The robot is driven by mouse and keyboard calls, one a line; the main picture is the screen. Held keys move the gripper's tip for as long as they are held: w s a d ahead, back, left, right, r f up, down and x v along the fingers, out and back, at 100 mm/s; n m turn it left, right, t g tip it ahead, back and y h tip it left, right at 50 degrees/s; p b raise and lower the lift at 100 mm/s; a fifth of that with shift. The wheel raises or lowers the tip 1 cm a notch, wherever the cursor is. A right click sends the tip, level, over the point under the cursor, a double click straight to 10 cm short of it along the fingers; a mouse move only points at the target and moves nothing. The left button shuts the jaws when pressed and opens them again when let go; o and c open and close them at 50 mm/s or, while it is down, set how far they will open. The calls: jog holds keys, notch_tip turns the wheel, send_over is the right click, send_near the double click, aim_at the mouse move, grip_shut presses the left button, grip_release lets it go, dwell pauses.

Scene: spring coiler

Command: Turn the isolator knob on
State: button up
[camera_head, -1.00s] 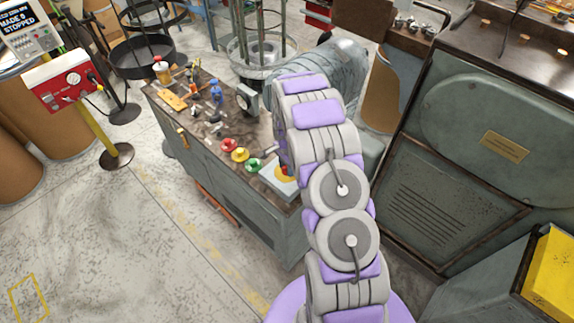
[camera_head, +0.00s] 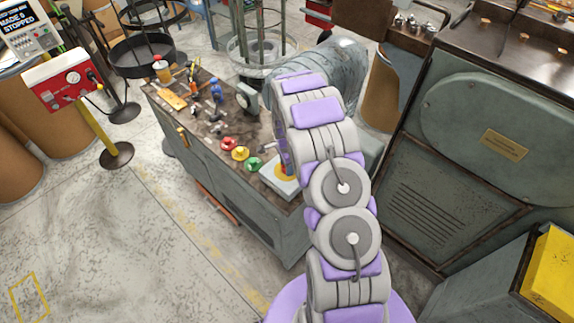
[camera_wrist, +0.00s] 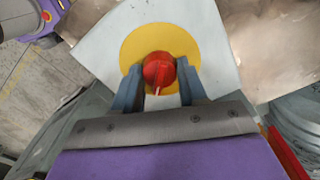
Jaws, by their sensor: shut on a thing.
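The isolator knob (camera_wrist: 158,70) is red and round with a pale pointer line. It sits at the middle of a yellow disc (camera_wrist: 183,44) on a light grey box (camera_wrist: 95,40) in the wrist view. My gripper (camera_wrist: 159,78) has its two blue-grey fingers on either side of the knob and is shut on it. The pointer line runs down the picture, leaning slightly left at its lower end.
The bench top (camera_head: 207,142) also holds red (camera_head: 228,144), yellow (camera_head: 240,153) and green (camera_head: 254,164) round parts and several tools. A large grey-green machine (camera_head: 440,200) stands right of my arm. Clear floor (camera_head: 150,250) lies at left.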

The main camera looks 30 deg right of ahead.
jog(key=o, duration=1)
jog(key=shift+o, duration=0.2)
notch_tip(320, 180, up, 17)
jog(key=p, duration=0.1)
jog(key=shift+r, duration=0.15)
jog(key=shift+w, duration=0.1)
jog(key=s+a+r+n+b, duration=0.1)
jog(key=s+a+r+n, duration=0.4)
jog(key=s, duration=0.3)
jog(key=s+a+r+n+b, duration=0.1)
jog(key=s+a+r+n, duration=0.2)
jog(key=s+a+r, duration=0.35)
jog(key=s+a+n, duration=0.1)
jog(key=s+n, duration=0.2)
jog(key=s, duration=0.5)
jog(key=s+a+r+n+g+b, duration=0.1)
jog(key=s+n, duration=0.3)
jog(key=s, duration=0.5)
jog(key=s+a+n, duration=0.3)
jog(key=s, duration=0.5)
jog(key=shift+s+r+n+g, duration=0.2)
jog(key=shift+s+n+g, duration=0.1)
jog(key=shift+g, duration=0.1)
